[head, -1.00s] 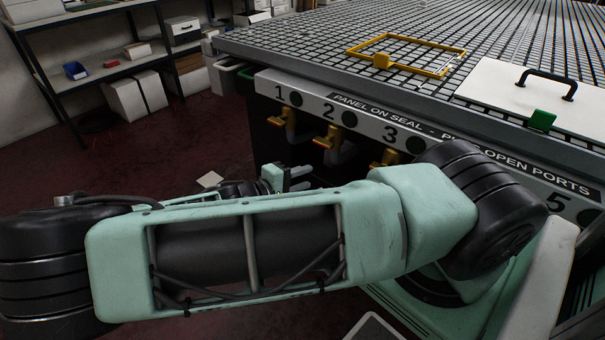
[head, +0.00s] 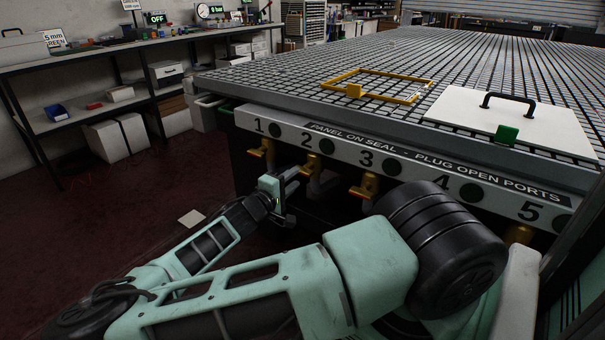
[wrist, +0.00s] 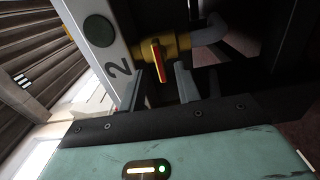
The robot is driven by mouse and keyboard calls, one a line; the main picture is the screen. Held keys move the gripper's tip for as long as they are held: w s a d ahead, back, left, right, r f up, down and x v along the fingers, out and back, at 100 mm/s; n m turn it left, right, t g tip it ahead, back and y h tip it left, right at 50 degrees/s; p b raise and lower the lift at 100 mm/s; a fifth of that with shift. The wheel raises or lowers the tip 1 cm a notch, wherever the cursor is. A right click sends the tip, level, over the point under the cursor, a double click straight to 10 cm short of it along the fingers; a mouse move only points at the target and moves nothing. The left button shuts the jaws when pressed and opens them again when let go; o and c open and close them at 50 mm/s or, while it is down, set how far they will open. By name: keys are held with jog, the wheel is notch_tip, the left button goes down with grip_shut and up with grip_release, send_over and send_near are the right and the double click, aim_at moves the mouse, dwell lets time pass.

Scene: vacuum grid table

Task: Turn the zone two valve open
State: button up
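The zone two valve (head: 313,168) is a brass valve with an orange-yellow handle under the table's front panel, below the number 2. In the wrist view its brass body (wrist: 177,46) joins a grey pipe, and its red-orange handle (wrist: 159,62) lies along the picture's height, beside the label 2. My gripper (head: 289,187) is just left of and below this valve in the head view. In the wrist view my gripper (wrist: 163,84) has its two grey fingers apart, with the handle's end near the gap between them. I cannot tell whether they touch it.
Similar valves hang under number 1 (head: 262,152) and number 3 (head: 366,187), close on either side. The table's front panel (head: 345,150) overhangs them. A yellow frame (head: 415,99) and a white panel with a black handle (head: 455,110) lie on the grid tabletop. Shelves stand at the back left.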

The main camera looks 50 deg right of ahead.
aim_at(301, 173)
jog(key=shift+w+d, duration=0.2)
jog(key=shift+d, duration=2.55)
grip_shut()
